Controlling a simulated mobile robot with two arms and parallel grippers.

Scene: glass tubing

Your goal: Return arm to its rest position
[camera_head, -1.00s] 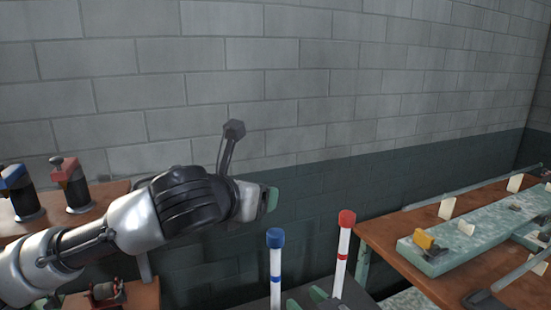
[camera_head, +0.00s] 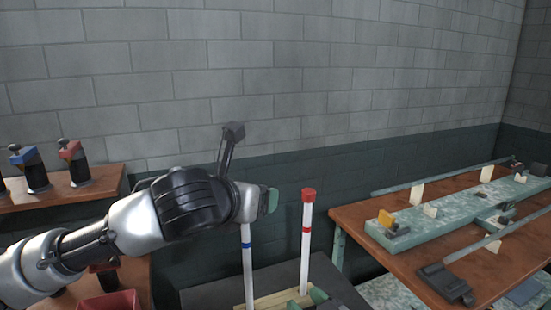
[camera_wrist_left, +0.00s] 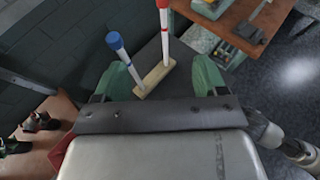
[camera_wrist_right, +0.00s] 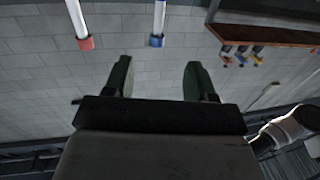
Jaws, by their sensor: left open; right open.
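My left arm comes in from the left in the head view, and its gripper (camera_head: 268,201) points right, its green fingers seen nearly edge-on. In the left wrist view the left gripper (camera_wrist_left: 160,82) is open and empty. A red-capped tube (camera_head: 306,240) and a blue-capped tube (camera_head: 248,265) stand upright in a wooden block (camera_head: 275,301); the blue cap is hidden behind my left gripper in the head view. My right gripper (camera_head: 306,299) shows only as green fingertips at the bottom edge. It is open and empty in the right wrist view (camera_wrist_right: 157,80), apart from both tubes.
A brown table (camera_head: 375,225) at the right holds a pale green board (camera_head: 450,210), metal bars and a black device (camera_head: 443,284). A wooden shelf (camera_head: 105,184) at the left carries blue- and red-topped burners. A block wall (camera_head: 330,90) closes the back.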

